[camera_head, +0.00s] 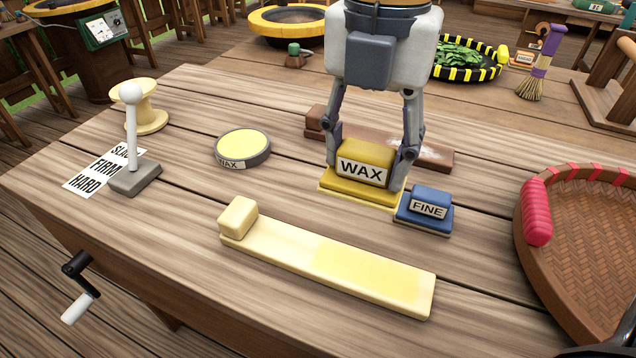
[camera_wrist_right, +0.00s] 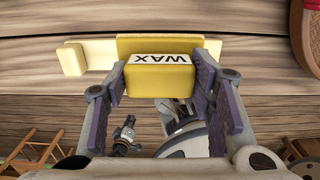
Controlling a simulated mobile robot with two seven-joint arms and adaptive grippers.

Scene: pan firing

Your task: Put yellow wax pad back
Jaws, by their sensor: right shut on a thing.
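The yellow wax pad (camera_head: 362,167), labelled WAX, is at the middle right of the wooden table in the head view. In the right wrist view the pad (camera_wrist_right: 158,78) sits between the finger pads of the gripper (camera_wrist_right: 162,88). My left gripper is not in view.
A blue FINE block (camera_head: 428,209) stands close right of the pad. A round WAX tin (camera_head: 242,147) lies left, a brown board (camera_head: 436,158) behind. A long pale yellow strip (camera_head: 330,262) with a block lies in front. A woven tray (camera_head: 590,230) is at right.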

